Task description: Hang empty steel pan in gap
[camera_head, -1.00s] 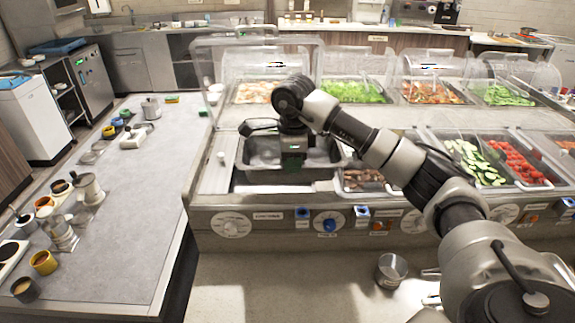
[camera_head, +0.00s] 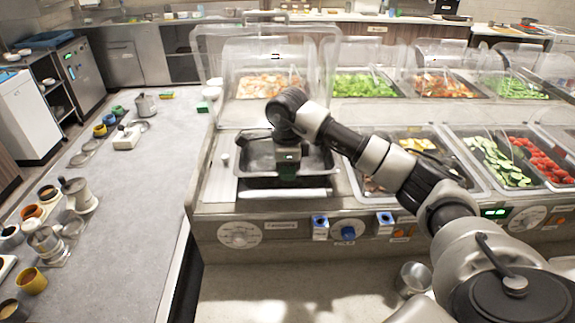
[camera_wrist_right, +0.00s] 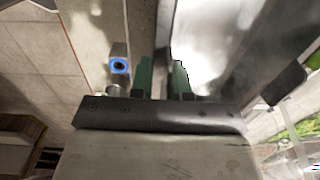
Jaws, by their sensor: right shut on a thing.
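The empty steel pan (camera_head: 258,153) is at the left end of the serving counter, over or in the front-row gap. Its inside looks bare and grey. My right gripper (camera_head: 288,172) reaches down at its near side and is shut on its rim. The right wrist view shows the green fingertips (camera_wrist_right: 161,78) on either side of the thin pan wall (camera_wrist_right: 164,40). A dark strip shows along the pan's near edge; I cannot tell whether the rim rests on the counter all round. My left gripper is not in view.
Filled food pans (camera_head: 490,160) stand to the right in the front row. Clear sneeze guards (camera_head: 265,60) cover the back row. Knobs (camera_head: 348,233) line the counter front. A grey worktop (camera_head: 120,200) with pots and cups is at left. A small steel pot (camera_head: 413,278) stands below.

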